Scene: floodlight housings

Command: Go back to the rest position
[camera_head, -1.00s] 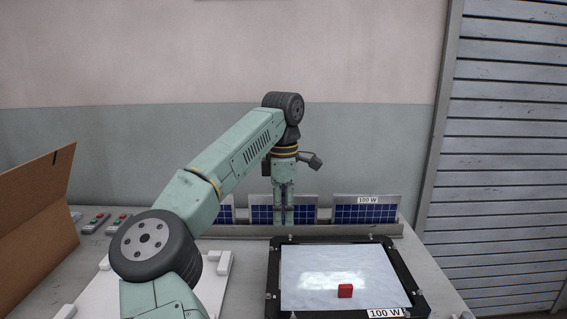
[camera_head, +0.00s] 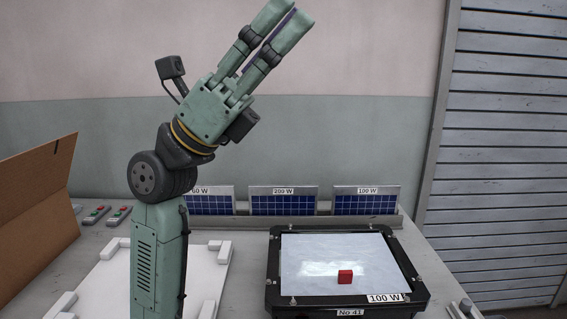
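My gripper (camera_head: 284,24) is raised high in front of the wall, pointing up and to the right. My arm stands upright left of centre, well above the table. The floodlight housing (camera_head: 347,300) has a black frame, a pale panel, a "100 W" label and a "No 41" label. A small red block (camera_head: 345,276) sits on its panel.
Solar panels labelled 60 W (camera_head: 207,202), 200 W (camera_head: 283,202) and 100 W (camera_head: 366,202) stand in a rack at the back. A white foam tray (camera_head: 212,277) lies left, partly behind my arm. A cardboard box (camera_head: 35,215) stands far left, near boxes with red and green buttons (camera_head: 95,215).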

